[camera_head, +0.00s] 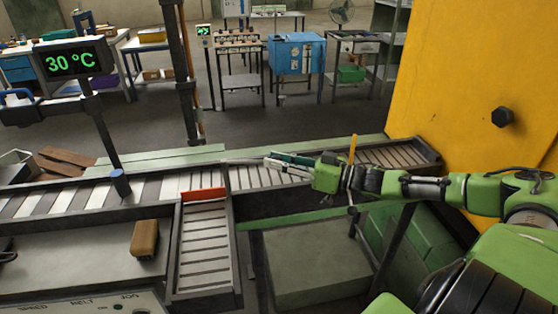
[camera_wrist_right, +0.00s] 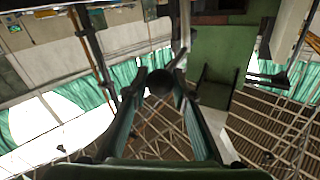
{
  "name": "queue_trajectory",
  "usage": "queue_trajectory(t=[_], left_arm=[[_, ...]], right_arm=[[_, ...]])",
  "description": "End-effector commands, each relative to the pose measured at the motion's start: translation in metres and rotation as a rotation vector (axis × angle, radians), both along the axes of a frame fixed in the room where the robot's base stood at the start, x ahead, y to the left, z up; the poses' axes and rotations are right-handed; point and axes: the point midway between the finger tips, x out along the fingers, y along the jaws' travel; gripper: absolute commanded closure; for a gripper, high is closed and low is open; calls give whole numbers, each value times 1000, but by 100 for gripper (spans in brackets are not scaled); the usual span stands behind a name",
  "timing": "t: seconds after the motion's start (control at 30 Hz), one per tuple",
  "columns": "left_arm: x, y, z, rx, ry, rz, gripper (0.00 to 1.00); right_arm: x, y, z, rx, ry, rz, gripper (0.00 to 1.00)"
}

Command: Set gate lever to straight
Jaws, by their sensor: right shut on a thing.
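My right gripper (camera_head: 268,162) reaches in from the right over the roller conveyor (camera_head: 400,155). Its fingers are shut on the gate lever, whose dark round knob (camera_wrist_right: 160,82) shows between the fingertips in the right wrist view. A thin grey rod (camera_head: 240,161) shows just left of the fingertips in the head view; its lower part is hard to make out. The red gate (camera_head: 203,194) lies across the mouth of the side branch (camera_head: 205,245), along the edge of the main conveyor. My left gripper is out of view.
A brown block (camera_head: 145,238) sits on the grey table left of the branch. A display (camera_head: 75,60) reading 30 °C stands at the left. A large yellow furnace wall (camera_head: 470,80) bounds the right. A blue cabinet (camera_head: 297,55) and benches stand behind, beyond open floor.

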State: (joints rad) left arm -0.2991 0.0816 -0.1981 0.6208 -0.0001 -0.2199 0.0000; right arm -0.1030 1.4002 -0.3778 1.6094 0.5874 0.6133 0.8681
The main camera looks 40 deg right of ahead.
Motion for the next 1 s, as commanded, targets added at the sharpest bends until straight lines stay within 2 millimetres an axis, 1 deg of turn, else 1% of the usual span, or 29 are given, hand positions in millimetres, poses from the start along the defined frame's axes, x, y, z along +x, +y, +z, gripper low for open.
queue_trajectory(t=[0.03, 0.07, 0.1, 0.13, 0.57, 1.0], left_arm=[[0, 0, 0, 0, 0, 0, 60], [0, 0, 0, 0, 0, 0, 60], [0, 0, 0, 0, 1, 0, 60], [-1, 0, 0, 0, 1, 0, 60], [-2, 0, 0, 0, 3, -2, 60], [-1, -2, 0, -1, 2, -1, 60]], right_arm=[[1, -1, -1, -4, 2, -3, 100], [1, -1, -1, -4, 1, -4, 71], [1, -1, 0, -4, 1, -4, 61], [1, -1, 0, -4, 1, -3, 59], [-2, -2, 0, -3, 2, 0, 59], [-28, -16, -2, -6, 6, 4, 59]])
